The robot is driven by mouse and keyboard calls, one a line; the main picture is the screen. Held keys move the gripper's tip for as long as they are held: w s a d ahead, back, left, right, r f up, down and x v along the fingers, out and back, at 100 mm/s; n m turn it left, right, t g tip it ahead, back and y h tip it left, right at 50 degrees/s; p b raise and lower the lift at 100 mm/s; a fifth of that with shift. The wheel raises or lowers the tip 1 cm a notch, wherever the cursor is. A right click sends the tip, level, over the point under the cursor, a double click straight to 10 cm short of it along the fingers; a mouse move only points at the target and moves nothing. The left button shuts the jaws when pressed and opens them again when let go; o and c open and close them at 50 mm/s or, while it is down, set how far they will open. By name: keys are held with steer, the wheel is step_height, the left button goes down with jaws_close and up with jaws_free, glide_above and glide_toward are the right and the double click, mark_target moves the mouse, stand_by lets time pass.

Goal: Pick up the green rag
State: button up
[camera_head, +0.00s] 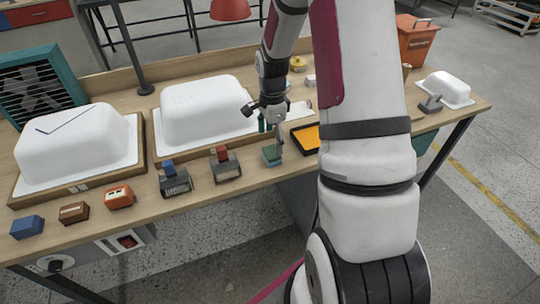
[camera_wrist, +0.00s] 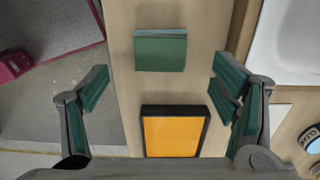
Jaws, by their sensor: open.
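The green rag (camera_head: 272,154) is a small folded block lying near the front edge of the wooden workbench. It also shows in the wrist view (camera_wrist: 160,50), top centre, flat on the wood. My gripper (camera_head: 271,135) is above the bench close to the rag, pointing down. In the wrist view my gripper (camera_wrist: 162,83) is open with its green-padded fingers wide apart and nothing between them. The rag lies a little beyond the fingertips in that picture, between their two sides and apart from them.
A black-framed orange-yellow tray (camera_wrist: 171,134) lies beside the rag. White tub shells (camera_head: 200,108) stand on boards behind. Brushes (camera_head: 225,166), (camera_head: 176,181) and small coloured blocks (camera_head: 119,197) line the front edge to the left. My arm hides part of the bench's right side.

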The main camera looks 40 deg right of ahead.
mark_target(271, 151)
steer(key=shift+f, duration=3.3)
steer(key=c, duration=1.3)
steer(key=shift+r, duration=0.15)
steer(key=shift+c, duration=0.2)
steer(key=shift+w+r, duration=0.1)
steer(key=shift+r, duration=0.45)
step_height(271, 151, up, 2)
steer(key=shift+r, duration=0.1)
steer(key=s+a, duration=0.2)
steer(key=s, duration=0.5)
steer(key=s+a+r, duration=0.1)
steer(key=s+a, duration=0.1)
steer(key=s, duration=0.6)
steer(key=shift+s+a+r, duration=0.25)
